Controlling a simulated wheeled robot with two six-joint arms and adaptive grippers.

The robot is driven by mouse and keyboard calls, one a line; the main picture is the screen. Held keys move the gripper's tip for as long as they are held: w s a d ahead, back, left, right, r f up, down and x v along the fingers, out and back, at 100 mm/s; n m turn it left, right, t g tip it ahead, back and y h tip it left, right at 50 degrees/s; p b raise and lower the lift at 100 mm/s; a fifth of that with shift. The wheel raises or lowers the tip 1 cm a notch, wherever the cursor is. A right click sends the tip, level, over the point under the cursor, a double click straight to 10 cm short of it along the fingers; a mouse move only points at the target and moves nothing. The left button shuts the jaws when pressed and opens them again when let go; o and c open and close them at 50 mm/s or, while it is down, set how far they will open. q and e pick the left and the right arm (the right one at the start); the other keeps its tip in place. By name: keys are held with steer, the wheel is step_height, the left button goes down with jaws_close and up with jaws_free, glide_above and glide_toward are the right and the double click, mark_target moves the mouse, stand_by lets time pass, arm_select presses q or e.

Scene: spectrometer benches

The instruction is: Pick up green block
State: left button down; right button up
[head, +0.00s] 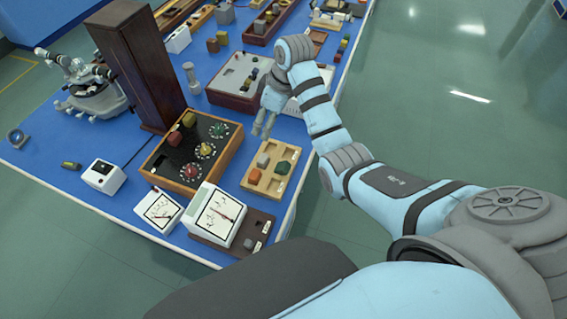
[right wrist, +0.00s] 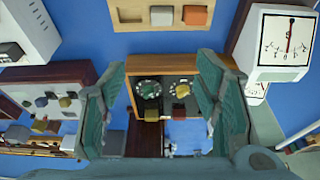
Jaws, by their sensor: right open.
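The grey block (right wrist: 161,15) and an orange block (right wrist: 195,15) also show at the top of the right wrist view. A yellow-olive block (head: 189,119) and a red block (head: 175,139) sit on the black dial panel (head: 205,130). My right gripper (head: 264,124) is open and empty, above the table just beyond the tray. Its spread fingers show in the right wrist view (right wrist: 162,105). My left gripper is out of view.
White meters (head: 216,214) stand at the near edge of the blue table (head: 55,125). A tall dark wooden column (head: 143,65) rises left of the panel. A grey box instrument (head: 236,73) lies beyond my gripper. The floor to the right is clear.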

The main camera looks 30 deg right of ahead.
mark_target(282, 165)
steer(key=s+f+g+b, duration=0.1)
steer(key=f, duration=0.4)
steer(key=s+d+f+h+b, duration=0.1)
steer(key=f, duration=0.5)
steer(key=s+f+g+h+b, duration=0.1)
steer(key=f, duration=0.5)
steer(key=shift+s+d+f+g, duration=0.1)
steer(key=shift+d+f+g, duration=0.15)
steer(key=shift+d+g, duration=0.1)
steer(key=shift+d, duration=0.1)
steer(key=shift+c, duration=0.6)
steer(key=shift+r, duration=0.1)
steer(key=c, duration=1.2)
steer(key=shift+o, duration=0.2)
steer(key=shift+r, duration=0.1)
